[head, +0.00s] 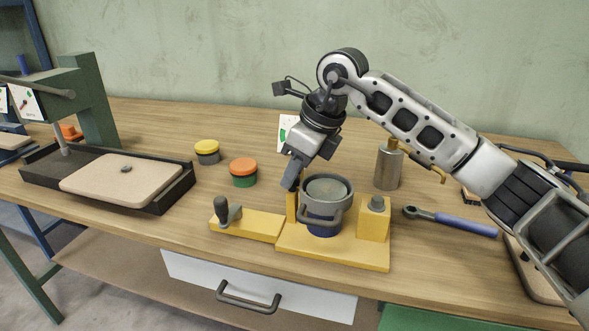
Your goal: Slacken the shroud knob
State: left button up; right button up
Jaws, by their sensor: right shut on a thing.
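A yellow fixture (335,257) stands on the bench and holds a grey cylindrical shroud (318,207) with a curved handle on its front and a blue part below it. My right gripper (290,184) reaches down from above at the shroud's left rim, by a thin yellow post (292,207). It is shut on what I take to be the shroud knob; the fingers hide it. A dark-handled lever (222,210) stands on the yellow arm at the left. My left gripper is not in view.
Yellow-lidded (207,147) and orange-lidded (243,166) pots stand behind the lever. A green press with a black tray (172,193) is at left.

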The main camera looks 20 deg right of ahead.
jog(key=n, duration=0.2)
jog(key=shift+n+g+y, duration=0.3)
jog(key=shift+n+g, duration=0.1)
jog(key=shift+w+n+p, duration=0.1)
jog(key=shift+n+p, duration=0.2)
jog(key=shift+n, duration=0.2)
jog(key=o, duration=1)
jog(key=shift+r, duration=0.1)
jog(key=v, duration=1.6)
jog(key=shift+w, duration=0.3)
jog(key=shift+d, duration=0.15)
